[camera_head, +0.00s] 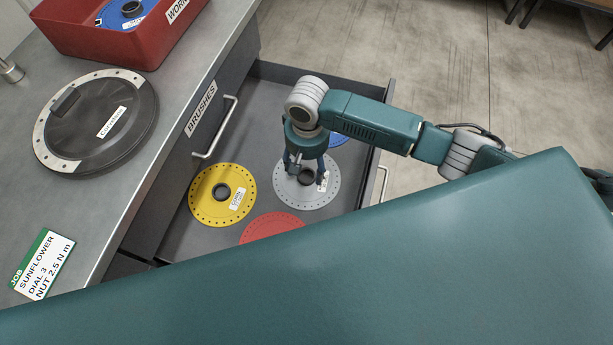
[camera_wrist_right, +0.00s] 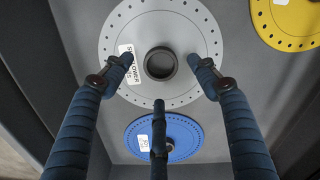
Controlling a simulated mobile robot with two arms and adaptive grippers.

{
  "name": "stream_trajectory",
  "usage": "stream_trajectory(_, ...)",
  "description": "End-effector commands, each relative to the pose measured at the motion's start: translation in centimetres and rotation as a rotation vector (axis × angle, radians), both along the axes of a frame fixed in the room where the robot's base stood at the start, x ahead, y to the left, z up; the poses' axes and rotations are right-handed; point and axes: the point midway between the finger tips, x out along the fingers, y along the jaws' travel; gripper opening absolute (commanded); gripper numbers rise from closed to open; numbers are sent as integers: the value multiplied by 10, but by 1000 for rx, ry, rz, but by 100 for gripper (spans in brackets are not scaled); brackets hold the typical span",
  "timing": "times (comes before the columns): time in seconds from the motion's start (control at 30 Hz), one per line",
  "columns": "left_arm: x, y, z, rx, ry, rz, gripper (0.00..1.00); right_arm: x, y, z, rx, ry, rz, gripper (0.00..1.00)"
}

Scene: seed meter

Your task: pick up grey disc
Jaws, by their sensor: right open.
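The grey disc (camera_head: 307,194) lies flat in the open drawer, with a dark round hub at its middle and a white label. In the right wrist view the grey disc (camera_wrist_right: 120,42) shows its ring of small holes and a label that seems to read sunflower. My right gripper (camera_head: 306,172) is over the disc from above, open. In the wrist view its three fingers (camera_wrist_right: 160,75) are spread around the hub without touching it. I cannot tell whether the fingertips touch the disc. My left gripper is not in view.
The drawer (camera_head: 175,238) also holds a yellow disc (camera_head: 205,205) at left, a red disc (camera_head: 268,226) in front and a blue disc (camera_head: 340,138) behind. On the bench are a black lidded cover (camera_head: 95,130), a red tray (camera_head: 110,45) and a job card (camera_head: 42,264).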

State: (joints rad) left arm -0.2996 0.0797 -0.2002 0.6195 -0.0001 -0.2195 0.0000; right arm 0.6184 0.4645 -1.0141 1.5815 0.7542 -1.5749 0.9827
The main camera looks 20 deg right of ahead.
Motion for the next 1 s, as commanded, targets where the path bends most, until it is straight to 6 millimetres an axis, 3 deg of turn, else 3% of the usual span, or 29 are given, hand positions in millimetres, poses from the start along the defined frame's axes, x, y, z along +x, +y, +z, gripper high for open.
stream_trajectory(0.2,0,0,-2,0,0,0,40,-1,2,-33,-1,2,1,59)
stream_trajectory(0.5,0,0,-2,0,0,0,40,-1,2,-38,0,0,2,59)
stream_trajectory(0.73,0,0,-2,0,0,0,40,-1,2,-38,0,0,2,16)
stream_trajectory(1.0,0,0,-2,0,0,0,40,-1,1,-38,-1,0,2,13)
